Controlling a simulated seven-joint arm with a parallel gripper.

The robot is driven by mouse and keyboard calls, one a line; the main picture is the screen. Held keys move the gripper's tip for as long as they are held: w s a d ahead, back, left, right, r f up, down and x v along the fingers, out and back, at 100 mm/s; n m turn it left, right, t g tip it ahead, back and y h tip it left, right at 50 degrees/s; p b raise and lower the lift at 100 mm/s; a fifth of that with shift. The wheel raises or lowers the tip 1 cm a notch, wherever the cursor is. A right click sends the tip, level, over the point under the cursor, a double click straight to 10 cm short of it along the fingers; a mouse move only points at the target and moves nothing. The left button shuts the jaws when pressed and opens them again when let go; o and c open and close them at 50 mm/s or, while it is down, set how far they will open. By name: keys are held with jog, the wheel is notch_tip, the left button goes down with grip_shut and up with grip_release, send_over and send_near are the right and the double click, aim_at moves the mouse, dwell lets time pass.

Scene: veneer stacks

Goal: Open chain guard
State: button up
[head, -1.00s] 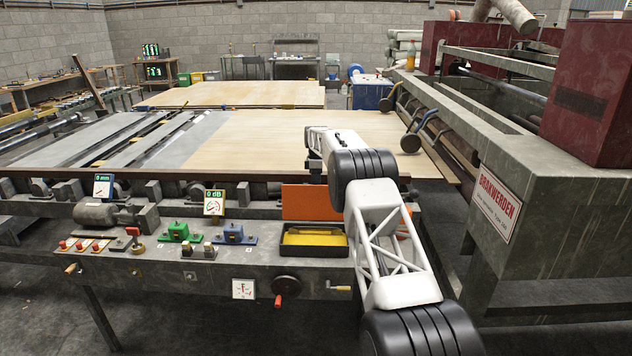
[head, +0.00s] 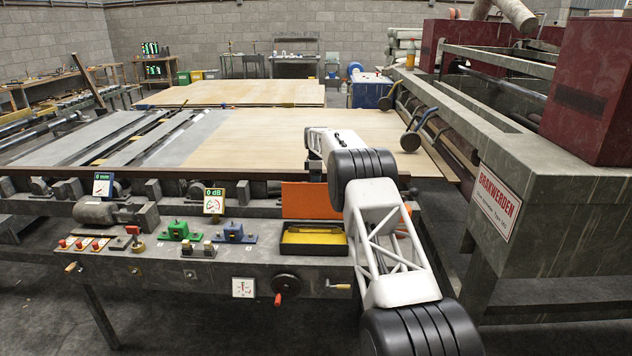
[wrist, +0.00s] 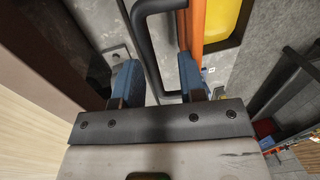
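The chain guard seems to be the orange panel (head: 303,201) at the front of the machine, partly hidden behind my arm in the head view. In the wrist view its orange edge (wrist: 197,28) shows with a black bar handle (wrist: 150,50) beside it. My gripper (wrist: 160,80) has two blue fingers, set apart, with part of the handle in the space between them. I cannot tell whether either finger touches the handle.
A black tray with a yellow inside (head: 287,252) sits just in front of the panel. Green (head: 180,231) and blue (head: 234,234) blocks stand to its left, with a crank wheel (head: 286,284) below. A large wooden sheet (head: 270,135) lies behind. A grey machine frame (head: 545,220) stands to the right.

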jog(key=f, duration=0.2)
jog(key=shift+s+f, duration=0.25)
jog(key=shift+f, duration=0.15)
notch_tip(320, 180, up, 10)
jog(key=w, duration=0.2)
jog(key=shift+r, duration=0.2)
jog(key=shift+r, duration=0.1)
